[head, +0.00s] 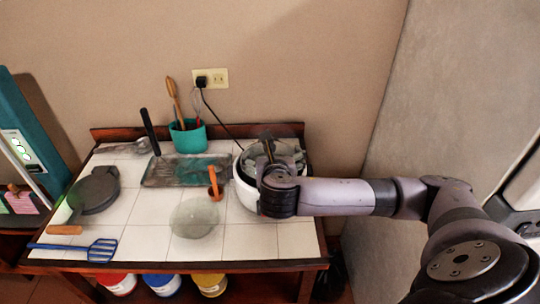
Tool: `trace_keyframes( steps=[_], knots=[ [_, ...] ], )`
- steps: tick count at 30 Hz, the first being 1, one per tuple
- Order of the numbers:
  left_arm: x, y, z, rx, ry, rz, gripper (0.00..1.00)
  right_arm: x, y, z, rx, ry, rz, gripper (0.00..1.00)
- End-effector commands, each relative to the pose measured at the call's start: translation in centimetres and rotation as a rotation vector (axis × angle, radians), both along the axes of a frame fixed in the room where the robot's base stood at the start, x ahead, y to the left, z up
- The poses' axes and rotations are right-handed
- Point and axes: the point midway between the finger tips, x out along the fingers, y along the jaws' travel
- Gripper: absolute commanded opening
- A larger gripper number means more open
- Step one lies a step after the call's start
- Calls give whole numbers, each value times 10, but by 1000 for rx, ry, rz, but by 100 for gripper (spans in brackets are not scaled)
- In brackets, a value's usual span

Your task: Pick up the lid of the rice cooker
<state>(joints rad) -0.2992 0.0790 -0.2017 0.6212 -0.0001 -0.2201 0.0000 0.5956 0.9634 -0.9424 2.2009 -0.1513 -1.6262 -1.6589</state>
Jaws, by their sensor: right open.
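The white rice cooker (244,190) stands at the right end of the tiled table. Its top looks grey and glassy (290,153), but my arm hides much of it, so I cannot tell how the lid sits. My right gripper (268,148) is over the cooker's top, open, its dark fingers against the grey area. I cannot tell whether they touch it. A clear, round glass piece (194,217) lies on the tiles left of the cooker. My left gripper is not in view.
A teal holder (188,137) with utensils, a stained tray (185,170), an orange-brown tool (214,183), a dark pan (94,190) and a blue spatula (98,250) are on the table (150,207). A cord runs from the wall outlet (219,78) towards the cooker.

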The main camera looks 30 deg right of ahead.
Motion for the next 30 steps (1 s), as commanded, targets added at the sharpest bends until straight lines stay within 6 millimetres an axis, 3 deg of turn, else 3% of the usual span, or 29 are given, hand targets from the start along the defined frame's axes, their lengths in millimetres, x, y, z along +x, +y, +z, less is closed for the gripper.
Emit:
trace_keyframes(
  steps=[6,14,22,30],
  knots=[
    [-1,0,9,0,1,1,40,28,-17,-13,0,1,-2,93],
    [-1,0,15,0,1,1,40,42,-24,-21,2,1,-1,93],
    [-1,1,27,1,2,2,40,69,-37,-37,1,1,-1,93],
    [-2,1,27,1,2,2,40,76,-41,-42,2,0,1,93]
  ],
)
